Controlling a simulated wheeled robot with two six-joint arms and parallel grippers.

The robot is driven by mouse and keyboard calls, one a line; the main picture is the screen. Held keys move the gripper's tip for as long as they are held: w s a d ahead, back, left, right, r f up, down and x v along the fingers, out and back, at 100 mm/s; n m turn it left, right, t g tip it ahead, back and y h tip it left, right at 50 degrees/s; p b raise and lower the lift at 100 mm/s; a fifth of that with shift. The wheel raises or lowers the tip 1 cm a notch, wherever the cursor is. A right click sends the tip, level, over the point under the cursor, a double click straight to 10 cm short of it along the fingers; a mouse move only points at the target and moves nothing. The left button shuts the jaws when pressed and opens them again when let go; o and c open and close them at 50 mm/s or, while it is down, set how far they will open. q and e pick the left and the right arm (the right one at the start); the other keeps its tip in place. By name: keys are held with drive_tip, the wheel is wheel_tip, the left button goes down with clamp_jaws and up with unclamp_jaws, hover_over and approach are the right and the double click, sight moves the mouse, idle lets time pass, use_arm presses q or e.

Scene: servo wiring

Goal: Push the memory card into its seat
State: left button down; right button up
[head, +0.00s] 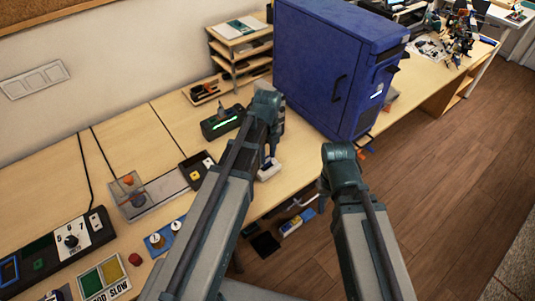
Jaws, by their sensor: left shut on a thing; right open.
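My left gripper (270,160) points down over the front edge of the table. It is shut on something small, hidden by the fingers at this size. A small white block (268,172) sits right at its fingertips; I cannot tell whether they touch. I cannot make out the memory card or its seat clearly. My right gripper (323,200) is open, pointing down off the table's front edge, to the right of the white block and apart from it.
A large blue cabinet (325,75) stands behind my grippers. A dark box with a green display (222,122) and a shelf rack (240,50) are behind left. Control panels (70,240) fill the table (170,115) at left. Below its edge lie small items (297,222).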

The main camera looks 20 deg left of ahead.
sight(267, 157)
use_arm(q)
drive_tip(key=shift+f+b, duration=1.1)
drive_tip(key=shift+f, duration=0.1)
drive_tip(key=shift+c, duration=2.1)
unclamp_jaws()
drive_tip(key=shift+r, duration=0.1)
wheel_tip(267, 157, up, 14)
drive_tip(key=p, duration=1.4)
drive_tip(key=s+d+n, duration=0.5)
drive_tip(key=s+n, duration=0.2)
drive_tip(key=n, duration=0.3)
drive_tip(key=s+d+n+y, duration=0.1)
drive_tip(key=s+d+n, duration=0.4)
drive_tip(key=n, duration=0.6)
drive_tip(key=shift+s+d, duration=0.2)
drive_tip(key=shift+s, duration=0.9)
